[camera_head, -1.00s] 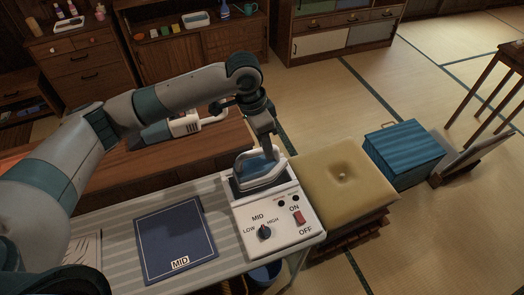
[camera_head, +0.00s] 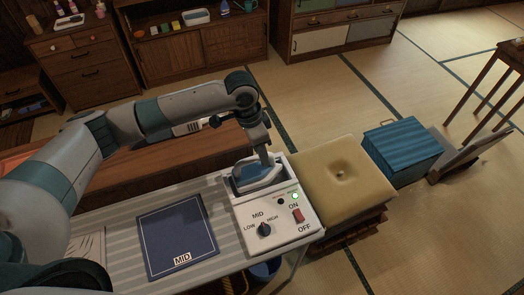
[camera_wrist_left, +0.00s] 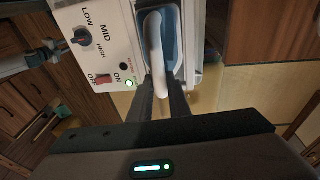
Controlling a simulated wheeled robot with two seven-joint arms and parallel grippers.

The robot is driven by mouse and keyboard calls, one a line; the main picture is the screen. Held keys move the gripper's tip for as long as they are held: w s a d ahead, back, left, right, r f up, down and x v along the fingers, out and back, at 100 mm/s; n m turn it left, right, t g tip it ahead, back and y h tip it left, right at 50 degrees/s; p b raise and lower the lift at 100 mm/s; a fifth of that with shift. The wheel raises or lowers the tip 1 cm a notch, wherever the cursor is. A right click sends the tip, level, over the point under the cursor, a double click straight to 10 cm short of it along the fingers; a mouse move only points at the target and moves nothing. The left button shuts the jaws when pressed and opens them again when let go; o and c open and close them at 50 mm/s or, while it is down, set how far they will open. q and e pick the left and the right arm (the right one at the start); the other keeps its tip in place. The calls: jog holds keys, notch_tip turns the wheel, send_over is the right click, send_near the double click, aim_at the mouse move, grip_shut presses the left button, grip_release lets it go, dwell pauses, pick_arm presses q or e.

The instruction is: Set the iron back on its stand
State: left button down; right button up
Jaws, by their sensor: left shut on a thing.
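The blue iron (camera_head: 255,174) with its pale handle sits in the dark cradle at the back of the white stand (camera_head: 247,218). My left gripper (camera_head: 267,161) is shut on the iron's handle from above. In the left wrist view the white handle (camera_wrist_left: 153,48) runs between my two dark fingers, and the blue body lies inside the stand's recess. The stand's panel has a LOW, MID, HIGH dial, a red ON/OFF switch (camera_head: 298,215) and a lit green lamp (camera_head: 295,196). The iron's underside is hidden. My right gripper is not in view.
The stand is at the right end of a grey striped board (camera_head: 115,235). A navy cloth (camera_head: 176,238) marked MID lies left of it. A yellow cushion (camera_head: 340,178) is close on the right, with a blue box (camera_head: 402,150) beyond. Tatami floor is open behind.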

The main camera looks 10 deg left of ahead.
aim_at(254, 165)
pick_arm(q)
jog(key=shift+w, duration=0.1)
dwell(0.3)
jog(key=c, duration=1.7)
grip_release()
jog(key=shift+f, duration=0.15)
jog(key=shift+o, duration=0.2)
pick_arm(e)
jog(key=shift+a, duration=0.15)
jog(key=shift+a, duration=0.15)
